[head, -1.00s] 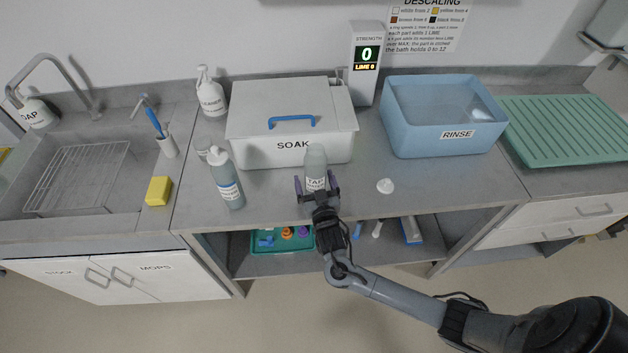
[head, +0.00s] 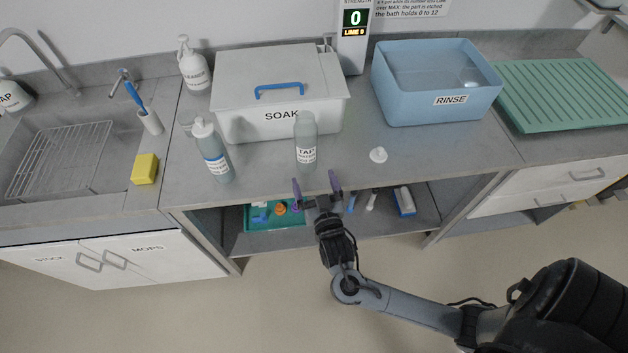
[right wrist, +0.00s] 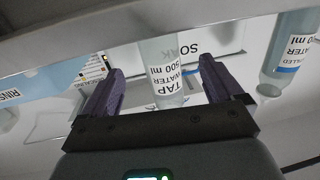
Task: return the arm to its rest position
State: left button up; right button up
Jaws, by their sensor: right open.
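My right gripper (head: 317,186) is open and empty at the counter's front edge, with its two purple fingers spread apart. It also shows in the right wrist view (right wrist: 160,90), fingers on both sides of the picture. The tap water bottle (head: 306,145) stands upright on the counter, just beyond the fingertips and apart from them. The same bottle (right wrist: 165,72) appears between the fingers in the right wrist view, farther off. My left gripper is in neither view.
The soak box (head: 280,105) with a blue-handled lid stands behind the bottle. Another labelled bottle (head: 213,152) is to its left. A white cap (head: 378,155) lies to its right. The blue rinse tub (head: 437,85) is farther right. A green tray (head: 262,216) sits on the shelf below.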

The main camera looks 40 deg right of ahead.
jog(key=shift+s+f+p, duration=0.1)
jog(key=shift+s+p, duration=0.3)
jog(key=shift+p, duration=0.1)
jog(key=s+a+r+n+g+y+p, duration=0.2)
jog(key=s+g, duration=0.4)
jog(key=s, duration=0.3)
jog(key=s+a+r+n+g+y+p, duration=0.1)
jog(key=s+a+n+g+y+p, duration=0.4)
jog(key=s, duration=0.5)
jog(key=shift+s+a+r+g+y+p, duration=0.3)
jog(key=shift+a+g+y+p, duration=0.2)
jog(key=shift+a+g+y, duration=0.35)
jog(key=shift+a, duration=0.1)
